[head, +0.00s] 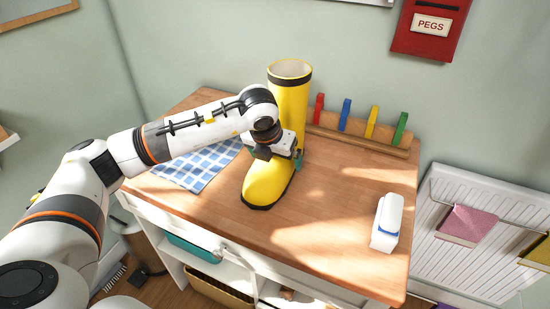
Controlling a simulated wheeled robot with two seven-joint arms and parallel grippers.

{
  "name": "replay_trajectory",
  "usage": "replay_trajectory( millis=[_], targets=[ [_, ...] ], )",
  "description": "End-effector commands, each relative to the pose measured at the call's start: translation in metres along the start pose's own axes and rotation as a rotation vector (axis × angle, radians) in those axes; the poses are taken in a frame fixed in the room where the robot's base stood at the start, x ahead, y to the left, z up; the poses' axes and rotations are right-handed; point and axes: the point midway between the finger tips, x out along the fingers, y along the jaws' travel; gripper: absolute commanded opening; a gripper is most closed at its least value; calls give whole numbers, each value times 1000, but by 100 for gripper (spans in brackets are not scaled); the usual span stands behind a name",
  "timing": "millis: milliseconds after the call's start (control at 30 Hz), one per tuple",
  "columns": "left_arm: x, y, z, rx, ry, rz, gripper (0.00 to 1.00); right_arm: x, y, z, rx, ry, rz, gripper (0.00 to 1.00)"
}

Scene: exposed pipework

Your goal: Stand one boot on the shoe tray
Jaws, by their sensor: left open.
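A yellow boot (265,180) with a black top band and dark sole stands upright on the wooden tabletop, toe toward the front. My left gripper (284,151) is at the boot's ankle, in front of part of the shaft. It is open; a teal fingertip shows at the boot's right side, and the other finger is hard to make out. I cannot tell whether the fingers touch the boot. I see no shoe tray that I can make out. My right gripper is not in view.
A blue-and-white checked cloth (200,164) lies left of the boot, partly under my arm. A wooden rack (362,142) with coloured pegs stands behind right. A white-and-blue object (387,222) stands at the right edge. The tabletop between is clear. A radiator (485,235) is at right.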

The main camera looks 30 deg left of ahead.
Motion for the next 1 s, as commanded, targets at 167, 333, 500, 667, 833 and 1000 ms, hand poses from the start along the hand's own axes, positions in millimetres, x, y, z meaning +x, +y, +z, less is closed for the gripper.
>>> replay_trajectory(
  millis=[167, 333, 500, 667, 833, 1000],
  targets=[
    [2, 0, 1, 0, 0, 0, 100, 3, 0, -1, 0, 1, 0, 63],
    [1, 0, 0, 0, 0, 0, 100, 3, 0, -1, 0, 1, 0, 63],
    [1, 0, 0, 0, 0, 0, 92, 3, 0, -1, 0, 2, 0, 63],
    [1, 0, 0, 0, 0, 0, 66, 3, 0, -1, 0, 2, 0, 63],
    [0, 0, -1, 0, 4, 1, 41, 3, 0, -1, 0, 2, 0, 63],
    [0, 0, -1, 0, 4, 1, 40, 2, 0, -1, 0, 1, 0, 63]
  ],
)
